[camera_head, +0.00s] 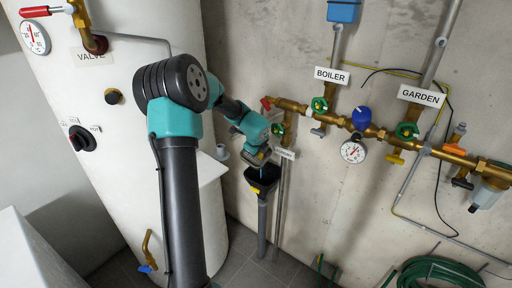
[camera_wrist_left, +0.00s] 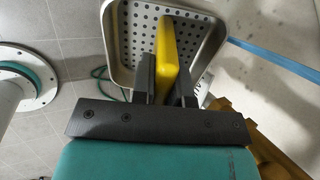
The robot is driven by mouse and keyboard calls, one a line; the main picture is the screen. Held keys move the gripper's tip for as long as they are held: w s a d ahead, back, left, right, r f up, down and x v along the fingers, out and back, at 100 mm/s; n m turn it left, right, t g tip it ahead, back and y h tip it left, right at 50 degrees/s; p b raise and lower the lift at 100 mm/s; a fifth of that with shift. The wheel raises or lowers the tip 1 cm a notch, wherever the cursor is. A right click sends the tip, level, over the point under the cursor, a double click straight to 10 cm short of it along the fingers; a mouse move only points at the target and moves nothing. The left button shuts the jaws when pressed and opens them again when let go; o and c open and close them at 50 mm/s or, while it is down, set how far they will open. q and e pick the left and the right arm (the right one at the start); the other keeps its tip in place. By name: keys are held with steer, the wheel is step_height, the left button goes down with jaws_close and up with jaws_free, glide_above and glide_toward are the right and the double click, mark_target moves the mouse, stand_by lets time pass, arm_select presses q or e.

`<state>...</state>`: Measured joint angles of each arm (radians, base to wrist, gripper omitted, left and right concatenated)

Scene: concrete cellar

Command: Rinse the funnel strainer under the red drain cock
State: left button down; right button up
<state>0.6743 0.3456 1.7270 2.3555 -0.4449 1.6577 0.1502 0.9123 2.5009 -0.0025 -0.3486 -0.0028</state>
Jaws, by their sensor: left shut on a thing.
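My left gripper (camera_head: 259,158) is shut on the yellow handle (camera_wrist_left: 166,50) of the strainer. In the left wrist view the strainer (camera_wrist_left: 116,42) is a pale metal pan with a perforated bottom, just beyond the fingers. In the head view my arm largely hides it; the gripper is over or beside a dark funnel (camera_head: 263,178) on a grey pipe (camera_head: 262,225), and I cannot tell if they touch. A red-handled cock (camera_head: 265,103) sits at the left end of the brass manifold, above the gripper. My right gripper is not in view.
The manifold (camera_head: 340,121) carries green-handled valves, a blue knob (camera_head: 361,117) and a gauge (camera_head: 352,151). A white tank (camera_head: 110,150) stands at left. A green hose (camera_head: 440,272) lies at lower right. A blue strip (camera_wrist_left: 275,60) crosses the wrist view; its nature is unclear.

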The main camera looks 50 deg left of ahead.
arm_select(q)
steer(key=shift+s+d, duration=0.95)
steer(key=shift+d, duration=0.15)
steer(key=shift+r, duration=0.15)
stand_by(0.8)
steer(key=s+d+r, duration=0.3)
steer(key=shift+s+d+r, duration=0.15)
steer(key=shift+d+r, duration=0.2)
steer(key=shift+r, duration=0.05)
stand_by(0.3)
